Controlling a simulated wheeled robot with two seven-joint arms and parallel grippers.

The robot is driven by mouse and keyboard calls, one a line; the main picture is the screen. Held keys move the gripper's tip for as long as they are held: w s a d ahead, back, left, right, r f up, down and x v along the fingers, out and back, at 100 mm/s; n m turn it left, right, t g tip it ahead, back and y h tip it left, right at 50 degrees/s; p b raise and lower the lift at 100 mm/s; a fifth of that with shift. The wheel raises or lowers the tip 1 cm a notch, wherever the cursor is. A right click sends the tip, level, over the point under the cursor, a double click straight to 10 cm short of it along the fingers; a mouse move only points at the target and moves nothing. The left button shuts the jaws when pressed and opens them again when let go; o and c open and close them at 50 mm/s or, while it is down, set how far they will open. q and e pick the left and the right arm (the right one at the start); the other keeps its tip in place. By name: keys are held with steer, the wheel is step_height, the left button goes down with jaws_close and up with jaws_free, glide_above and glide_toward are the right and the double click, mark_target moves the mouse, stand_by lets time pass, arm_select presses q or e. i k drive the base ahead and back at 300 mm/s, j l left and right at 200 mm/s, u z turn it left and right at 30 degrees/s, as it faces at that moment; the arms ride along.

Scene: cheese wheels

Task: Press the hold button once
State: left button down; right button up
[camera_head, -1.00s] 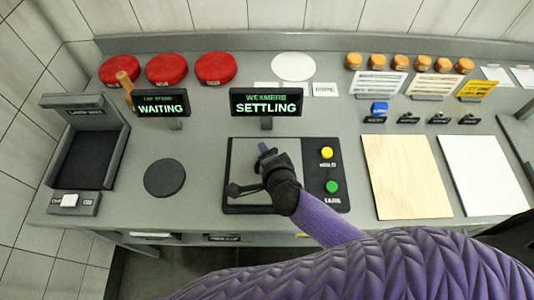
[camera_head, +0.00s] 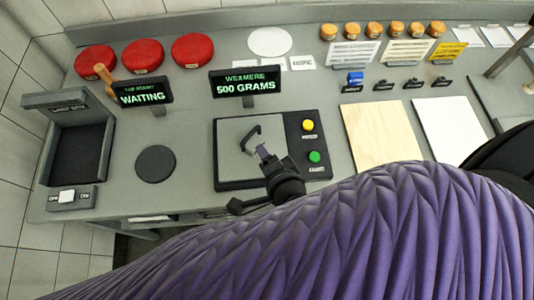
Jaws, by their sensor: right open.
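The yellow button (camera_head: 307,125) on the right strip of the scale (camera_head: 228,184) has a small label under it, too small to read surely. A green button (camera_head: 314,157) sits below it. The scale's display (camera_head: 245,82) reads "WEXMERE 500 GRAMS". My right gripper (camera_head: 250,180) is open over the front of the scale, left of and below the buttons, apart from both. My left gripper is not in view.
A "WAITING" display (camera_head: 143,93) and a dark disc (camera_head: 156,164) stand left of the scale. An open grey box (camera_head: 108,150) is at far left. Red cheese wheels (camera_head: 143,56) line the back. Wooden (camera_head: 382,136) and white boards (camera_head: 450,130) lie right.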

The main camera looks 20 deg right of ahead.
mark_target(308, 125)
steer(key=z, duration=1.2)
